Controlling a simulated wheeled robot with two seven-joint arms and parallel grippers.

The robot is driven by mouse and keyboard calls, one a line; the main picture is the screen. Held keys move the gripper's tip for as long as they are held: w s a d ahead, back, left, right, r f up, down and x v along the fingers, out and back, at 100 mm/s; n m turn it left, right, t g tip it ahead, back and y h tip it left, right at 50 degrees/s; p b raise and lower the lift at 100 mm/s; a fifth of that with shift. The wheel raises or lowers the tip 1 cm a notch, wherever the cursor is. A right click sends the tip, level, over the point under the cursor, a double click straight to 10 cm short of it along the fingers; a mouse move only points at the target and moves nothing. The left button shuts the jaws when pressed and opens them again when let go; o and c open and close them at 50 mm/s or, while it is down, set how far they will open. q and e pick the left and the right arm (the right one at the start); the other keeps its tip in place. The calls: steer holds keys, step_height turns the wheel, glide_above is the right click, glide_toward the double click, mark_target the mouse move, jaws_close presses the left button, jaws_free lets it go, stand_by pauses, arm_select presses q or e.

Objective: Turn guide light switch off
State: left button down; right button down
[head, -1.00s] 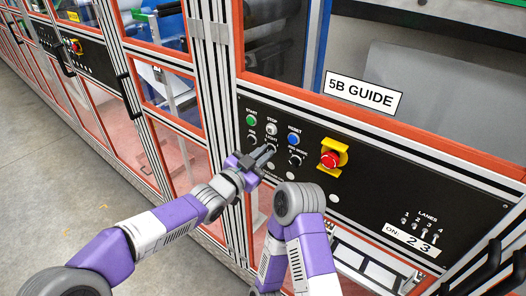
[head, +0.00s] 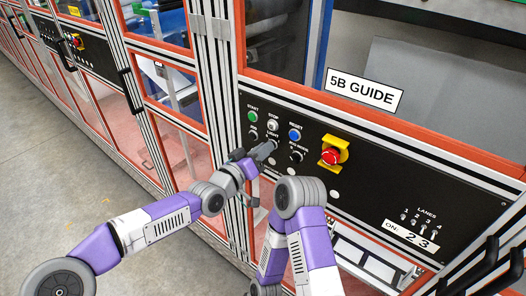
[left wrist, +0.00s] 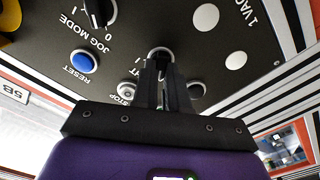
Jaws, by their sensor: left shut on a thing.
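The light switch (left wrist: 160,54) is a black rotary knob on the black control panel (head: 380,182), under the STOP button and labelled LIGHT in the head view. My left gripper (head: 268,149) reaches it from the lower left. In the left wrist view the fingers (left wrist: 163,75) are shut on the knob and hide most of it, so its pointer direction cannot be told. My right arm's links stand in front of the panel's lower part in the head view. The right gripper itself is not seen.
Close by are the green START button (head: 252,116), the STOP button (head: 273,125), the blue RESET button (head: 295,135) and the JOG MODE knob (head: 296,156). A red emergency stop (head: 331,157) on yellow sits right. Lane toggles (head: 420,223) are farther right.

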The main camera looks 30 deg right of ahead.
arm_select(q)
steer(key=shift+n+b, duration=0.35)
steer(key=shift+n, duration=0.75)
steer(key=c, duration=1.1)
jaws_free()
steer(key=shift+c, duration=0.2)
steer(key=v, duration=0.7)
steer(key=shift+a+b, duration=0.3)
steer(key=shift+b, duration=0.1)
